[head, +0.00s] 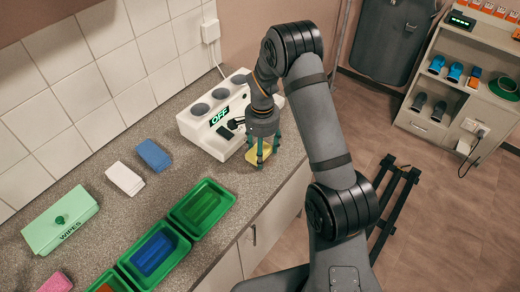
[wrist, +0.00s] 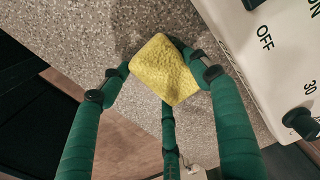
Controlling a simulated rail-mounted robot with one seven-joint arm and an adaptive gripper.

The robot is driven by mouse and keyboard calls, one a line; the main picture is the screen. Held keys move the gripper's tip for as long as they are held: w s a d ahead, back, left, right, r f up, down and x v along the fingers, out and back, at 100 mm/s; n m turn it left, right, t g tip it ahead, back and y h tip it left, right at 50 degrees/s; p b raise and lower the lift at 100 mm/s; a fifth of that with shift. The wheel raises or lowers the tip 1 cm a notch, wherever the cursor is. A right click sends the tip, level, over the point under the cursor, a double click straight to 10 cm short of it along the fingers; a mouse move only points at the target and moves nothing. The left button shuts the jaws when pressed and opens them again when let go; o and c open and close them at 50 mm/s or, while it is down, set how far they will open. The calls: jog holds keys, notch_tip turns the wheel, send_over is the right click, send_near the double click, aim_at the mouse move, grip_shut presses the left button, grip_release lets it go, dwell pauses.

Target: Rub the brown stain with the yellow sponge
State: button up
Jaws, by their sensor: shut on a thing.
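The yellow sponge (head: 258,156) is at the counter's front edge, beside the white device. It also shows in the wrist view (wrist: 165,70), pinched between green fingers. My gripper (head: 261,150) is shut on it and points down; its fingers fill the wrist view (wrist: 163,85). The sponge is close to the speckled counter (wrist: 85,45); I cannot tell whether it touches. A darker patch shows on the counter by the sponge's upper edge in the wrist view; I cannot tell whether it is stain or shadow. No brown stain shows clearly in the head view.
The white device (head: 205,130) with an OFF display stands close by at the wall side. Blue (head: 154,155), white (head: 125,178) and pink (head: 57,282) blocks, a green wipes box (head: 60,220) and green-rimmed trays (head: 178,222) lie left. The counter's front edge drops to the floor.

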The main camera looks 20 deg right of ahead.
aim_at(275, 166)
jog(key=s+d+b, duration=0.1)
jog(key=s, duration=0.1)
jog(key=s+d+b, duration=0.1)
jog(key=s+d, duration=0.1)
jog(key=shift+s+d+f, duration=0.15)
jog(key=shift+s+d, duration=0.05)
jog(key=shift+s, duration=0.05)
notch_tip(275, 166, up, 3)
jog(key=shift+d+f+p, duration=0.1)
jog(key=shift+f+p, duration=0.05)
jog(key=shift+p, duration=0.5)
notch_tip(275, 166, up, 6)
jog(key=p, duration=0.4)
jog(key=shift+f, duration=0.15)
